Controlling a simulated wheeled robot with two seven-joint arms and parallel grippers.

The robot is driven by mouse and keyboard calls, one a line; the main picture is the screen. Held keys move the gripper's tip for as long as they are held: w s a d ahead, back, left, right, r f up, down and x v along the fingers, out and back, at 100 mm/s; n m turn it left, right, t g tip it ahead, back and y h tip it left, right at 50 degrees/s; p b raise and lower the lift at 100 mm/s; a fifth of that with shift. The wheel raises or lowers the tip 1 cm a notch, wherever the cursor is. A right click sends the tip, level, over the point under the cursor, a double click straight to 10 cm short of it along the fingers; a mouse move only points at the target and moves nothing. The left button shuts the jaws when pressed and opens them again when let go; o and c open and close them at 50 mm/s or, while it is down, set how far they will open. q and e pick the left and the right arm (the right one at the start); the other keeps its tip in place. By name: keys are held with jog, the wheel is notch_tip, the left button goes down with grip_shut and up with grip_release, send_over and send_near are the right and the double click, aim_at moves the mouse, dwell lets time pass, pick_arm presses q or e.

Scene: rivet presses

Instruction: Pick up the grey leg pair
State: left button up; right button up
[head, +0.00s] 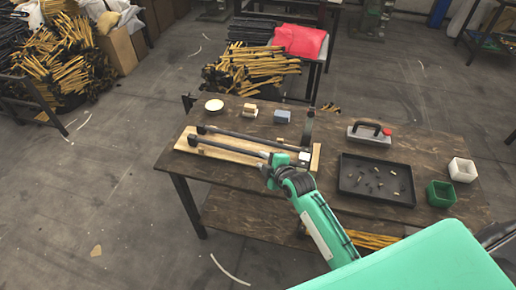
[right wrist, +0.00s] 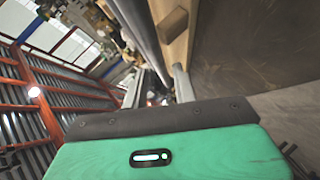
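The grey leg pair (head: 245,141) lies on a pale wooden board (head: 222,152) on the brown table. It shows as two long dark bars running left to right, with an upright dark part at the right end. In the right wrist view, the two fingers of my right gripper (right wrist: 158,88) stand apart. A grey bar (right wrist: 143,35) runs down toward the space between them; I cannot tell whether they touch it. My left gripper is not in view.
The table (head: 420,150) also holds a round white dish (head: 214,105), small wooden blocks (head: 250,110), a blue block (head: 282,116), a float-like tool (head: 369,133), a black tray (head: 376,181) with small parts, a green bin (head: 440,194) and a white bin (head: 462,169).

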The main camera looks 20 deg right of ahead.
aim_at(256, 155)
jog(key=x, duration=0.3)
jog(key=shift+w+a+r+p, duration=0.15)
jog(key=shift+w+a+p, duration=0.05)
jog(key=shift+w+p, duration=0.15)
jog(key=shift+w+a+f, duration=0.1)
jog(key=shift+w+f, duration=0.2)
jog(key=shift+w, duration=0.2)
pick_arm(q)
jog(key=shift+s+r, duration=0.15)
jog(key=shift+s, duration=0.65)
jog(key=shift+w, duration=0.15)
pick_arm(e)
grip_shut()
